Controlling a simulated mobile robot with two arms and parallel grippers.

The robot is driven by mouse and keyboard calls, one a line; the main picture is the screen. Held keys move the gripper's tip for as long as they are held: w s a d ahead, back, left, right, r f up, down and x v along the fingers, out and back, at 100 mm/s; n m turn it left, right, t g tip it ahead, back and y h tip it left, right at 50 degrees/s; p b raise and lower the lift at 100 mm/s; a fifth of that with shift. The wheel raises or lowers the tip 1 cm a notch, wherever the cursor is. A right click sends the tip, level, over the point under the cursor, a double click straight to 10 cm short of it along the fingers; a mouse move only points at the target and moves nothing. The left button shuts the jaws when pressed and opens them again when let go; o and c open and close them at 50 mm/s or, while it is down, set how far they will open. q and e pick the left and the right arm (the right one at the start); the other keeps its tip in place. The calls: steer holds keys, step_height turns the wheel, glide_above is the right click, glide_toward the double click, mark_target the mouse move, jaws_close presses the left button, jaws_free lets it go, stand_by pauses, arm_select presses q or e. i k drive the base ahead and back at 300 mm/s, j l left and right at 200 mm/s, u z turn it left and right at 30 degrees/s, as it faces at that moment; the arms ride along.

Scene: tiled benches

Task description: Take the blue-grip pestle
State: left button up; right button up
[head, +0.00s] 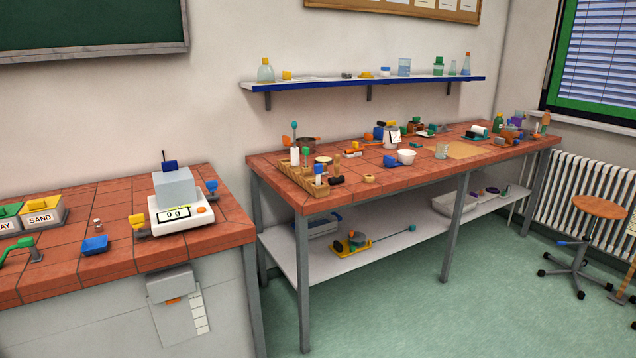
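A small blue item (390,162) lies on the far tiled bench, just left of a white bowl (406,156). It may be the blue-grip pestle, but it is too small to tell. Other blue pieces show in the clutter, including one at the front of the wooden rack (306,187), and I cannot tell what they are. Neither of my grippers is in view.
The far bench (335,203) carries many small items, with a lower shelf (390,250) beneath. A wall shelf (360,83) hangs above. The near bench (70,260) holds a scale (180,216) and a blue tray (95,245). Green floor (420,310) is clear in front.

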mark_target(318, 168)
steer(key=i+j, duration=0.1)
steer(key=i, duration=0.35)
steer(key=i+j, duration=0.1)
steer(key=i, duration=0.3)
